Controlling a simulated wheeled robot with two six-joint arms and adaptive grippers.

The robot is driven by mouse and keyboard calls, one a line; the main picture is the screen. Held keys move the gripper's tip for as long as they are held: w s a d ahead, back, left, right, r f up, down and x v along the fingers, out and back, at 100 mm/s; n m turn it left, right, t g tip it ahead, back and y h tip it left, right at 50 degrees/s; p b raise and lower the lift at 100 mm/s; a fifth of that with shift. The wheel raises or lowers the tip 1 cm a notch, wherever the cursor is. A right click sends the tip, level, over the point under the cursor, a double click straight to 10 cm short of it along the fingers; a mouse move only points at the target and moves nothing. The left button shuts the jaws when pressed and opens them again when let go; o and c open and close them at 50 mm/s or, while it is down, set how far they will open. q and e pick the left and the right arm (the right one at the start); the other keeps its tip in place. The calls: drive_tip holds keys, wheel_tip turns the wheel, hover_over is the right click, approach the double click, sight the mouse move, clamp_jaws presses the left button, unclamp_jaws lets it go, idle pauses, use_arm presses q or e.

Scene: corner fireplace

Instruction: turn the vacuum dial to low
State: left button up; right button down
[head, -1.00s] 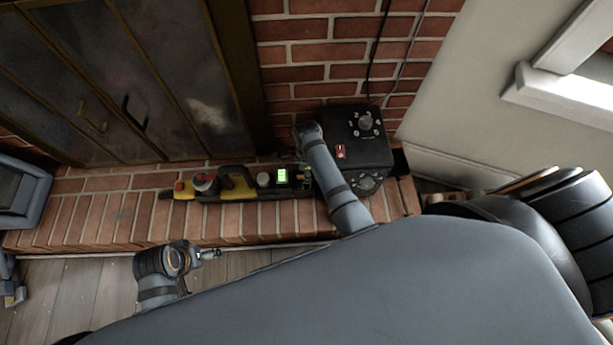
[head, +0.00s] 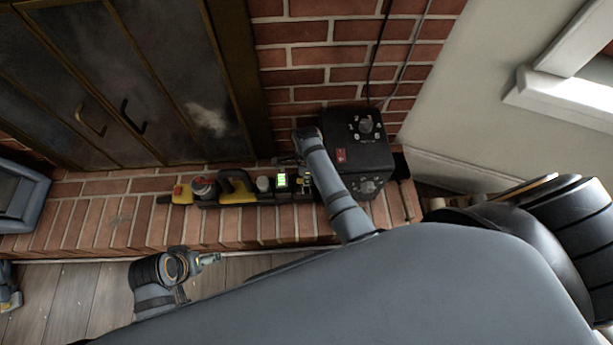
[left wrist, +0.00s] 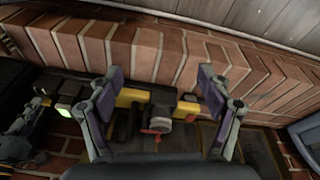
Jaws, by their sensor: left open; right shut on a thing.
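A black box (head: 345,145) stands on the brick hearth in the head view. Its top carries a round grey dial (head: 366,125) ringed by small marks, and a red switch (head: 341,156). I cannot read the dial's setting. A second round dial-like part (head: 366,187) shows on its front. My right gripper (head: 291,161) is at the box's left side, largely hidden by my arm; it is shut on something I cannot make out. My left gripper (head: 210,258) is in front of the hearth; in the left wrist view it is open (left wrist: 158,85) and empty.
Dark cables (head: 379,60) run up the brick wall. Fireplace doors (head: 120,80) stand behind, left.

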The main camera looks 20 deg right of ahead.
drive_tip(key=shift+r, duration=0.1)
drive_tip(key=shift+s+r+m+p, duration=0.15)
drive_tip(key=shift+m+p, duration=0.35)
drive_tip(key=shift+p, duration=0.45)
drive_tip(key=shift+m+p, duration=0.3)
drive_tip(key=shift+p, duration=0.1)
drive_tip(key=m+p, duration=0.2)
drive_tip(key=shift+m, duration=0.3)
drive_tip(key=m+p, duration=0.2)
drive_tip(key=m, duration=0.1)
drive_tip(key=shift+a+p, duration=0.15)
drive_tip(key=shift+p, duration=0.15)
use_arm(q)
drive_tip(key=s+a+f, duration=0.2)
drive_tip(key=f, duration=0.5)
drive_tip(key=s+a+f+g+y, duration=0.1)
drive_tip(key=a+f, duration=0.2)
drive_tip(key=f, duration=0.4)
drive_tip(key=shift+s+a+f+p, duration=0.15)
drive_tip(key=shift+s+f+p, duration=0.15)
drive_tip(key=shift+s, duration=0.1)
use_arm(e)
drive_tip(key=shift+s+f+m, duration=0.1)
drive_tip(key=shift+f+m, duration=0.1)
drive_tip(key=shift+m, duration=0.6)
